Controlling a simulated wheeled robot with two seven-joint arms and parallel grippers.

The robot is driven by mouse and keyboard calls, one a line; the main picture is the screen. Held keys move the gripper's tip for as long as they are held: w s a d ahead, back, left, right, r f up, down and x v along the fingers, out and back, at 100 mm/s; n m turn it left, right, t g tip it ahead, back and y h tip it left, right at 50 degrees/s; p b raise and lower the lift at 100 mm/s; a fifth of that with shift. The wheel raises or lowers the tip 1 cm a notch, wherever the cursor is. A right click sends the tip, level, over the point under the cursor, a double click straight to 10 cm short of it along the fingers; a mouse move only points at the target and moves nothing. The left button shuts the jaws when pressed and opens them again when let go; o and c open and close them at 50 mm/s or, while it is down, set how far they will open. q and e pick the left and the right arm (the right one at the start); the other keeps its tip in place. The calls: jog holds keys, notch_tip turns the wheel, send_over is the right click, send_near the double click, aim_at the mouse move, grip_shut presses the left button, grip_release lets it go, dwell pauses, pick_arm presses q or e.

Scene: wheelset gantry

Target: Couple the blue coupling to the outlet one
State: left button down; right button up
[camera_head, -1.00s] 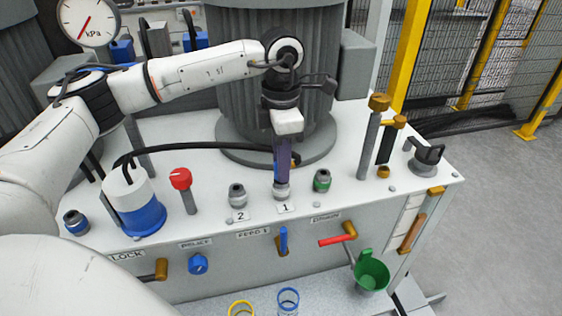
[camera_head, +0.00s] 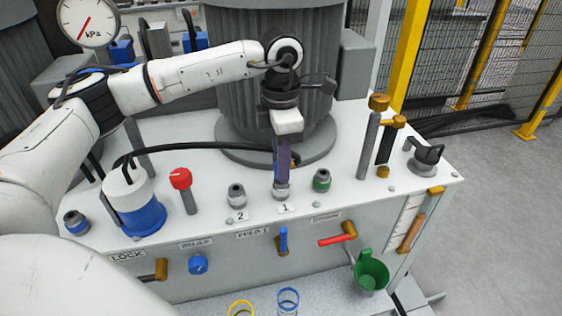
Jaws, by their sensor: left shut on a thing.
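My left gripper (camera_head: 282,160) points straight down above the bench and is shut on the blue coupling (camera_head: 276,164), mostly hidden between the fingers. A black hose (camera_head: 205,148) runs from it to the white and blue canister (camera_head: 135,205) at left. Directly below the fingers is the outlet one fitting (camera_head: 281,191), a grey metal stub behind the label 1. The coupling appears at or just over this stub; I cannot tell whether they are joined. My right gripper is not in view.
The outlet two fitting (camera_head: 236,195) stands left of outlet one, and a green-ringed fitting (camera_head: 322,181) stands right. A red knob (camera_head: 181,179) is on a post at left. A large grey ribbed tank (camera_head: 273,80) stands behind the gripper.

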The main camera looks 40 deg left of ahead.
pick_arm(q)
jog(key=shift+f+b, duration=0.3)
jog(key=shift+f, duration=0.05)
dwell(0.3)
jog(key=c, duration=1.4)
grip_release()
notch_tip(320, 180, up, 10)
jog(key=shift+r, duration=0.15)
